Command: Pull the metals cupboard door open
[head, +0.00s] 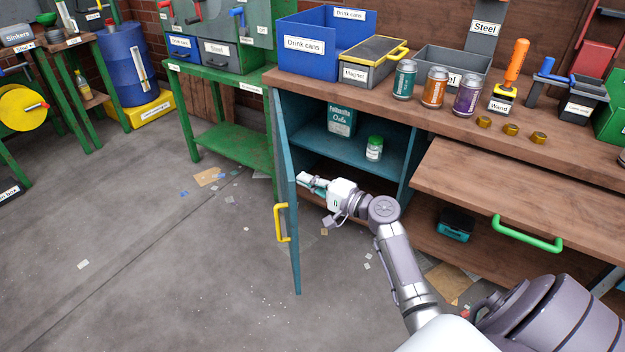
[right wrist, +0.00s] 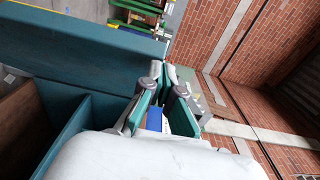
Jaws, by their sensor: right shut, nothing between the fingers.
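The metals cupboard door (head: 292,228) is teal with a yellow handle (head: 281,223) on its outer face. It stands swung out from the cupboard, seen nearly edge-on in the head view. My right gripper (head: 305,178) is shut and empty, at the inner side of the door near its upper part. I cannot tell whether it touches the door. In the right wrist view the gripper fingers (right wrist: 161,104) are beside a teal panel (right wrist: 90,60). The cupboard interior (head: 350,150) shows a shelf with a teal tin (head: 341,120) and a green-lidded jar (head: 374,148). My left gripper is not in view.
On the worktop (head: 440,115) above stand a blue drink-cans bin (head: 305,42), a magnet box (head: 372,62), several cans and a wand (head: 509,80). A green bench (head: 225,137) stands left. Floor in front of the door is open, with scattered paper scraps.

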